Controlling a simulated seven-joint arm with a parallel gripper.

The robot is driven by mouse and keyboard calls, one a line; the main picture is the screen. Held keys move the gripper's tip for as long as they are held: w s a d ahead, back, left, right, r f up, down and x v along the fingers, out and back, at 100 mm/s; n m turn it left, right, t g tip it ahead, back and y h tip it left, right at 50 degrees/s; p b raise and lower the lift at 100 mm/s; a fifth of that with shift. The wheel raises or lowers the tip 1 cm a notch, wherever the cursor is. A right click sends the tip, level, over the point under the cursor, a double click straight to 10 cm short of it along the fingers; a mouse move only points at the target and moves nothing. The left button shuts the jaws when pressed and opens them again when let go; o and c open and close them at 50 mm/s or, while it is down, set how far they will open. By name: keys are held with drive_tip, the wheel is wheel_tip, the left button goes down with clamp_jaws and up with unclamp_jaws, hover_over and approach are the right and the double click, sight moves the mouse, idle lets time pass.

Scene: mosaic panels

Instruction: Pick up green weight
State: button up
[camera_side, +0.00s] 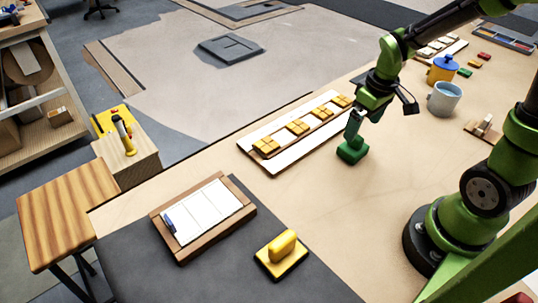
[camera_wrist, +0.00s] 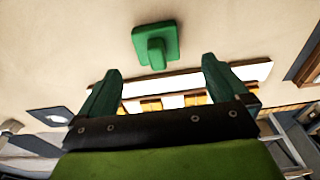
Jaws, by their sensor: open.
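The green weight (camera_side: 352,154) has a square base and an upright handle. It stands on the light wooden table beside the white panel strip. In the wrist view the weight (camera_wrist: 170,42) shows whole, ahead of my fingertips and not between them. My gripper (camera_side: 354,124) is just above the weight in the side view, where its green fingers overlap the handle and partly hide it. In the wrist view my gripper (camera_wrist: 160,72) has its two fingers wide apart with nothing between them. I cannot tell the exact gap to the handle.
A white panel (camera_side: 262,160) with yellow tile blocks lies left of the weight. A yellow weight (camera_side: 282,246) and a clipboard (camera_side: 207,208) are at the front on the dark mat. A grey mug (camera_side: 444,98) and blue-lidded yellow pot (camera_side: 443,69) stand to the right.

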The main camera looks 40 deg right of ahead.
sight(354, 145)
drive_tip(key=f, duration=0.5)
drive_tip(key=w+f, duration=0.1)
drive_tip(key=f, duration=0.1)
drive_tip(key=shift+w+d+f, duration=0.1)
drive_tip(key=shift+d+f, duration=0.1)
drive_tip(key=shift+d, duration=0.05)
drive_tip(key=shift+r, duration=0.1)
drive_tip(key=c, duration=1.5)
